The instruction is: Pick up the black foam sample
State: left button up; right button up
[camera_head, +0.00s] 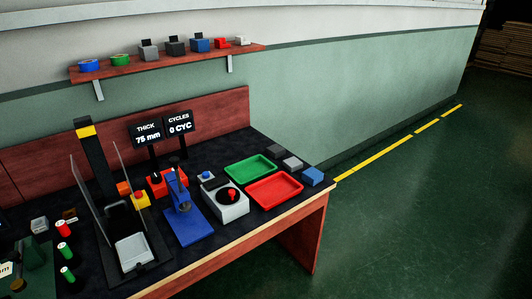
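A black block (269,150), which looks like the black foam sample, lies on the dark bench top near its back right edge. It is the rearmost of three small blocks in a row. A grey block (292,163) and a blue block (313,177) lie in front of it towards the right corner. The black block stands out little from the dark surface. Neither of my grippers is in view.
A green tray (230,175) and a red tray (250,198) lie left of the blocks. Further left stand a white box with a red knob (225,204), a blue press (186,222) and a clear-walled test machine (88,160). A shelf (150,63) holds small items.

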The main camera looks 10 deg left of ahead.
aim_at(275, 151)
jog(key=i+l+u, duration=0.15)
jog(key=u, duration=0.3)
jog(key=i+l+u, duration=0.25)
jog(key=u, duration=0.25)
jog(key=i+l+u, duration=0.3)
jog(key=u, duration=0.15)
jog(key=l, duration=0.1)
